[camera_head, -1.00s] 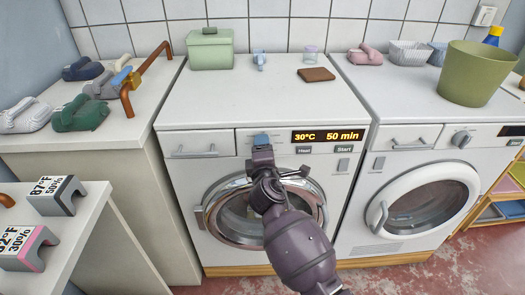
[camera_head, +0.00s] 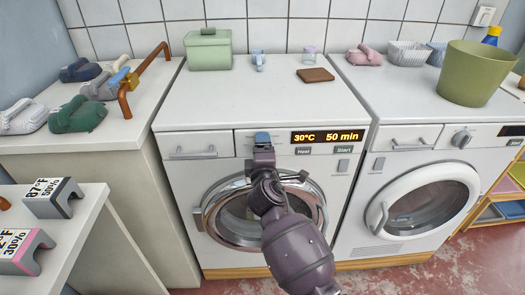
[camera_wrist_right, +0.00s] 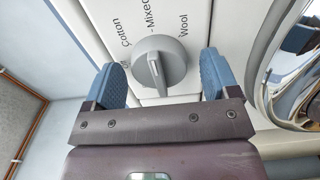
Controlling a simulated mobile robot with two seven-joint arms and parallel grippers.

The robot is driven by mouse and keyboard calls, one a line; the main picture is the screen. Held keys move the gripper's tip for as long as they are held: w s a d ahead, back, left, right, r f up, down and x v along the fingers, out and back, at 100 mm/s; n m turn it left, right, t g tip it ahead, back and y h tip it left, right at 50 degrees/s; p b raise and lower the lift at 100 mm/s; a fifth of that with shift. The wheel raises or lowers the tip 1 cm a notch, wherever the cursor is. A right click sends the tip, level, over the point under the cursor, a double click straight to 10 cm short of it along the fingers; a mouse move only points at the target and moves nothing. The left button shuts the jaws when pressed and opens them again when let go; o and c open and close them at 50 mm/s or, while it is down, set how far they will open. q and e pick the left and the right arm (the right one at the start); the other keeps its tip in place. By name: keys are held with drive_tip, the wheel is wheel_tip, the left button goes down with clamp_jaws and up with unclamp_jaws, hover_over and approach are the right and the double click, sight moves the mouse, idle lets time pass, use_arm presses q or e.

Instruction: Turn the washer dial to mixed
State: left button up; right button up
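The washer dial (camera_wrist_right: 160,62) is a round grey knob with a raised ridge, on the white washer's panel. The printed words Cotton, Mixed and Wool stand around it in the right wrist view, with Mixed (camera_wrist_right: 160,20) near its upper edge. Which word the ridge points at is hard to tell. My right gripper (camera_wrist_right: 162,82) is open, its blue fingers on either side of the dial with gaps. In the head view my right gripper (camera_head: 262,139) covers the dial, left of the display (camera_head: 328,137) reading 30°C and 50 min. My left gripper is not in view.
The washer's round door (camera_head: 232,222) is below my right arm. A second machine (camera_head: 420,195) stands at the right, with a green bin (camera_head: 478,75) on top. A green box (camera_head: 209,50), a brown block (camera_head: 315,75) and small items sit on the washer top.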

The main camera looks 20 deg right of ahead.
drive_tip(key=shift+s, duration=0.1)
drive_tip(key=v, duration=1)
drive_tip(key=shift+s+p, duration=0.3)
drive_tip(key=shift+p, duration=0.05)
drive_tip(key=shift+a, duration=0.1)
